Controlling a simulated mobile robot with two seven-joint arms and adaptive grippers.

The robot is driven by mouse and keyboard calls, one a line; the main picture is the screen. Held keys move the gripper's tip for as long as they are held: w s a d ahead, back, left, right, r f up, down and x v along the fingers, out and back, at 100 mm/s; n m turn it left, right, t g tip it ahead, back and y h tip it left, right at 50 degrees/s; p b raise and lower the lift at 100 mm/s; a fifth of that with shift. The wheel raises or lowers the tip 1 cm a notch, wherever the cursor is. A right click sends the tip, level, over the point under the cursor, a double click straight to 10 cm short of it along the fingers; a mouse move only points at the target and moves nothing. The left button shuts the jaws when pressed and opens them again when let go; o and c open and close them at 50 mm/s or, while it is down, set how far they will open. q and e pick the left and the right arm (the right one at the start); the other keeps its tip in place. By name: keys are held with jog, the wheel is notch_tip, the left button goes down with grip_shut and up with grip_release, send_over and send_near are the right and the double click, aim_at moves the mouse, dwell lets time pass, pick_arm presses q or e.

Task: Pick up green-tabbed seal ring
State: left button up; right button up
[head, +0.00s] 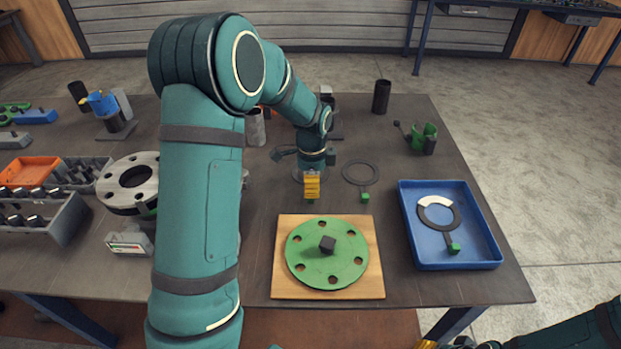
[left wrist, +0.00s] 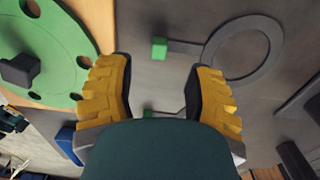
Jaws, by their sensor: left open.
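My left gripper (head: 312,186) is open above the table, behind the green flange; its two yellow fingers also show in the left wrist view (left wrist: 160,78). A dark flat seal ring (head: 346,172) with a green tab (head: 365,197) lies on the table just right of the gripper. In the left wrist view this ring (left wrist: 264,58) lies beyond the right finger, its tab (left wrist: 160,48) between the fingertips. Another dark ring (head: 425,217) with a pale segment and green tab lies in the blue tray.
The green flange (head: 305,262) sits on a wooden board (head: 283,288). The blue tray (head: 410,250) stands at the right, a green clamp-like part (head: 424,136) behind it. A metal flange (head: 120,190) and parts bins (head: 65,225) fill the left. My right gripper (head: 440,344) barely shows at the bottom edge.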

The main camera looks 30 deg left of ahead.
pick_arm(q)
jog(key=f+b, duration=0.1)
jog(key=f, duration=0.4)
jog(key=shift+d, duration=0.2)
jog(key=shift+c, duration=0.4)
grip_shut()
